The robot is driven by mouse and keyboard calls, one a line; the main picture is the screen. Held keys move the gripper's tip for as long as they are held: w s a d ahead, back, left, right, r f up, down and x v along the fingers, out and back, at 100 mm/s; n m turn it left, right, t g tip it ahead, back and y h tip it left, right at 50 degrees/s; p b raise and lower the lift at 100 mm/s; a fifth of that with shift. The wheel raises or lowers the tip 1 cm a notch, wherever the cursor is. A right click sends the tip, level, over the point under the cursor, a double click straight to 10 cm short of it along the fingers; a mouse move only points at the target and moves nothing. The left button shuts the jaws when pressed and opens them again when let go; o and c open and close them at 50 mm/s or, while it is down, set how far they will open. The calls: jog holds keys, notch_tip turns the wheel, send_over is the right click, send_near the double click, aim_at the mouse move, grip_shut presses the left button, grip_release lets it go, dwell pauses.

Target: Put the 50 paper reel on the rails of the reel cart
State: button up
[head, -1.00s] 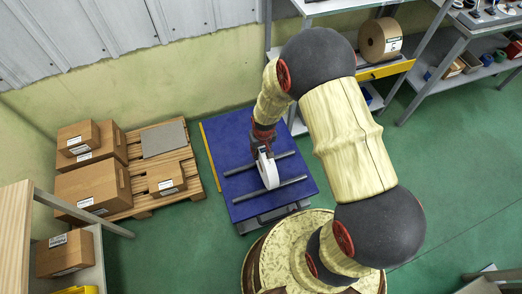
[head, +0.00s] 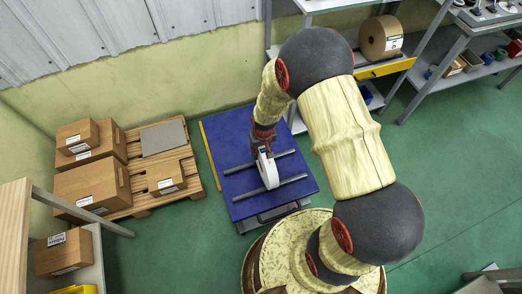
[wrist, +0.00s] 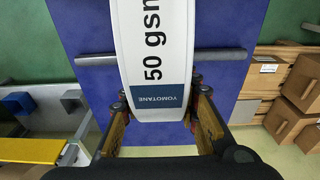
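The 50 paper reel (head: 268,171) is a narrow white reel standing upright among the dark rails of the reel cart. Its rim, printed "50 gsm", fills the middle of the wrist view (wrist: 153,45). The reel cart (head: 228,150) has a blue top with two dark parallel rails (head: 240,198). One rail passes behind the reel in the wrist view (wrist: 220,55). My gripper (wrist: 159,98) has a finger on each side of the reel and appears shut on it. The reel's underside is hidden, so its exact contact with the rails cannot be told.
Cartons (head: 92,188) on a wooden pallet (head: 150,137) stand left of the cart. Green floor (head: 440,150) is clear to the right.

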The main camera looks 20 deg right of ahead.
jog(key=o, duration=0.5)
jog(key=shift+c, duration=0.2)
jog(key=shift+s, duration=0.1)
jog(key=r, duration=0.4)
jog(key=s+r, duration=0.1)
jog(key=r, duration=0.7)
jog(key=shift+s, duration=0.15)
jog(key=shift+f, duration=0.1)
